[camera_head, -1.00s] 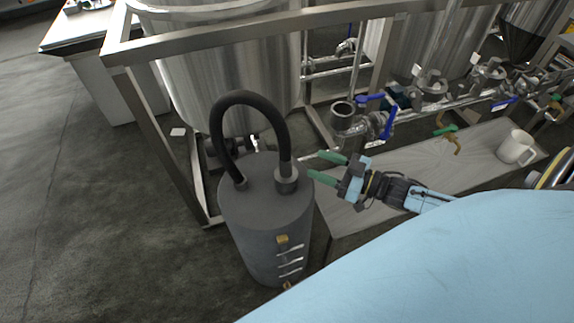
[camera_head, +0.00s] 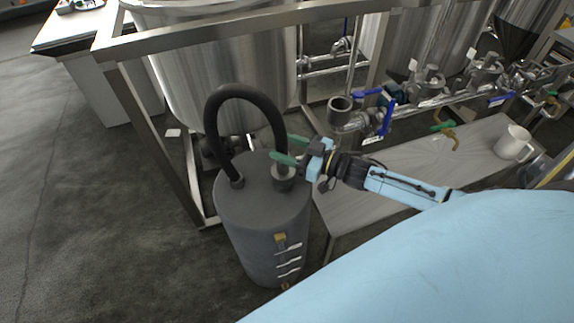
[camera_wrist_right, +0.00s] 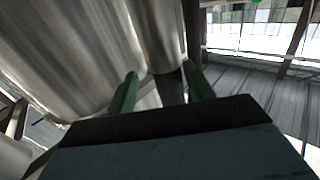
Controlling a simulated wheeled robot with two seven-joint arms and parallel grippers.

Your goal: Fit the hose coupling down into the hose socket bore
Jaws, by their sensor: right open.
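A black hose (camera_head: 240,91) arches over the top of a grey drum (camera_head: 255,235). Its right end runs down into a grey collar-like fitting (camera_head: 283,180) on the drum top, where the coupling appears to be; the coupling is hard to tell apart. My right gripper (camera_head: 284,149) is open, its green fingers at the hose's right end, just above that fitting. In the right wrist view a dark upright piece (camera_wrist_right: 170,88), likely the hose end, shows between the open fingers (camera_wrist_right: 162,90). An upturned pipe elbow with an open round mouth (camera_head: 341,104), likely the hose socket, stands right of the drum. My left gripper is out of view.
A steel frame rail (camera_head: 240,36) crosses above, with a large steel tank (camera_head: 222,75) behind the drum. Blue-handled valves (camera_head: 386,120) stand beside the elbow. Floor left of the drum is clear.

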